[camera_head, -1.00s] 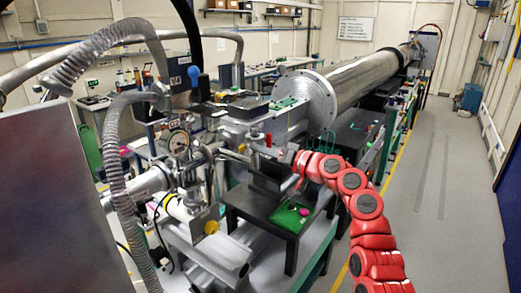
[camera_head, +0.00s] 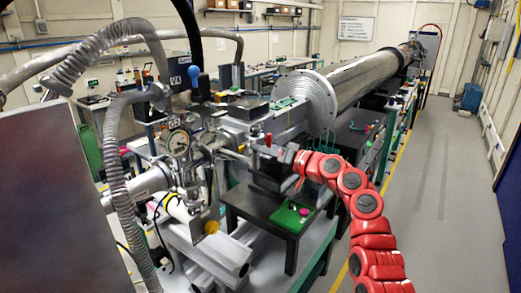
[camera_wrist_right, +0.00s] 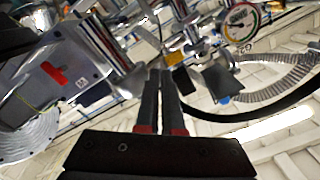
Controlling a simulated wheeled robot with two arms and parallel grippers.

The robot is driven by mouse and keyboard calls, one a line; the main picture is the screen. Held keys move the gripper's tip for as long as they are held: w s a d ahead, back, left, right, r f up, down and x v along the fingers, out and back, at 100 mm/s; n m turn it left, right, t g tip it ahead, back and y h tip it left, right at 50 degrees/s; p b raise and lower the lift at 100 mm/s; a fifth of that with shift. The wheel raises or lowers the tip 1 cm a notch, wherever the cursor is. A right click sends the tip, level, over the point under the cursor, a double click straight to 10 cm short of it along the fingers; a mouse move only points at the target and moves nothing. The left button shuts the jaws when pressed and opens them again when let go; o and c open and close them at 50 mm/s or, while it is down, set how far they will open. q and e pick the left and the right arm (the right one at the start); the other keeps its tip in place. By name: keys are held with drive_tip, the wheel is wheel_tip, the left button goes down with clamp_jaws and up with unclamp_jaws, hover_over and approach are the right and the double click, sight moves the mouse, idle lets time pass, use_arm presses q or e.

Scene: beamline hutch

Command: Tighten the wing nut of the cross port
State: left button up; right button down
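The metal vacuum cross (camera_head: 202,181) stands left of centre in the head view, below a round pressure gauge (camera_head: 178,143). I cannot make out its wing nut for certain. My right gripper (camera_head: 226,152) reaches from the right, its tips close to the fittings on the cross's right side. In the wrist view its two dark fingers (camera_wrist_right: 161,72) lie nearly together, tips near shiny metal fittings (camera_wrist_right: 127,78). I see nothing clearly held between them, and whether they touch a fitting is unclear. My left gripper is not in view.
A green tray (camera_head: 292,217) with small items sits on a black stand (camera_head: 262,222) below my right arm. Ribbed hoses (camera_head: 112,165) hang left of the cross. A long steel tube (camera_head: 355,78) runs back. The right floor (camera_head: 440,190) is clear.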

drive_tip(key=shift+m, duration=0.3)
idle(0.5)
drive_tip(key=shift+w+f+m+p, duration=0.1)
drive_tip(key=shift+f+m+p, duration=0.1)
drive_tip(key=shift+m+p, duration=3.4)
drive_tip(key=shift+f+m+p, duration=0.15)
drive_tip(key=shift+m+p, duration=2.2)
drive_tip(key=shift+m, duration=2.45)
drive_tip(key=c, duration=1.4)
unclamp_jaws()
drive_tip(key=shift+o, duration=0.4)
drive_tip(key=shift+d, duration=0.15)
